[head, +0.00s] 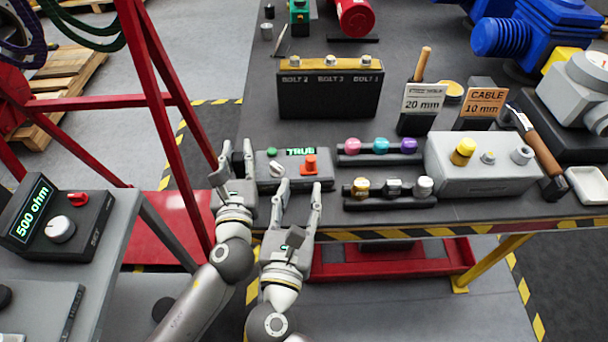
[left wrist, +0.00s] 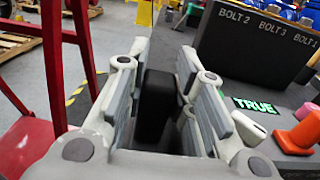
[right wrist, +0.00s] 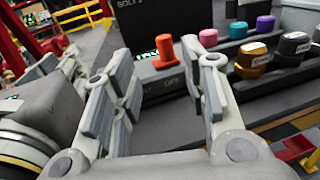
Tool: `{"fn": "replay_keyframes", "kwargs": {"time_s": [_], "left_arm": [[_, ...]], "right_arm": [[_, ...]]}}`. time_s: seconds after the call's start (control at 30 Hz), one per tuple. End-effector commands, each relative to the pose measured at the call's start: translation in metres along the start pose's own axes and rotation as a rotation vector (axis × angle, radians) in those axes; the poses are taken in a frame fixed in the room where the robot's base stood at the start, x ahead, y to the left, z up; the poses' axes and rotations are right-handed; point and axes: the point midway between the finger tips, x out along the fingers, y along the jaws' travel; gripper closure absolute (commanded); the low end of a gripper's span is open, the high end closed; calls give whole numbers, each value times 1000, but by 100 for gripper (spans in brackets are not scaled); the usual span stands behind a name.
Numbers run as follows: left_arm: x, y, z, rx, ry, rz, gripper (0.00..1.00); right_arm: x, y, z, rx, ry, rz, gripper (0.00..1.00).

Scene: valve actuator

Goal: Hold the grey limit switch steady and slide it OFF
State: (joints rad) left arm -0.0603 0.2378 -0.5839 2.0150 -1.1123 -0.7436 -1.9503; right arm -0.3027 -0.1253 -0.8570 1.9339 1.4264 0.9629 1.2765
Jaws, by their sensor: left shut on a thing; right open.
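The grey limit switch (head: 292,181) is a low box on the table's near edge, with a green-lit "TRUE" display, a white knob (head: 277,169) and an orange slider (head: 309,164). My left gripper (head: 237,154) is at its left end. In the left wrist view a dark block (left wrist: 156,105), seemingly the switch's end, sits between the fingers. My right gripper (head: 300,186) is open in front of the switch, fingertips near its front edge. In the right wrist view the orange slider (right wrist: 165,50) stands beyond the gap between the fingers, apart from them.
Racks of coloured knobs (head: 380,157) and a grey box with a yellow knob (head: 475,180) stand to the right. A black bolt block (head: 328,100) stands behind. A red frame (head: 165,90) rises at the left, near my arms. A 500 ohm box (head: 60,212) is at far left.

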Motion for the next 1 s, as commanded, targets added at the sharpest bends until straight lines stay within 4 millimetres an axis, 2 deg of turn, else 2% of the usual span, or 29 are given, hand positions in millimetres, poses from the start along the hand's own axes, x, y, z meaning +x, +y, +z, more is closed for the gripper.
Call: {"fn": "replay_keyframes", "kwargs": {"time_s": [0.1,0.23,0.67,0.7,0.9,1.0], "left_arm": [[-1,0,-2,-1,5,-1,100],[-1,0,-2,0,5,-1,100],[0,0,-2,0,4,0,100],[0,0,-2,0,4,0,75],[0,0,-1,1,3,0,51],[0,0,-1,1,2,0,51]], "right_arm": [[-20,0,-1,0,2,1,60],[-32,0,0,0,0,1,60],[-37,0,0,1,0,1,60],[-37,0,0,1,0,1,60],[-37,0,0,1,0,1,60],[-37,0,0,1,0,1,60]]}}
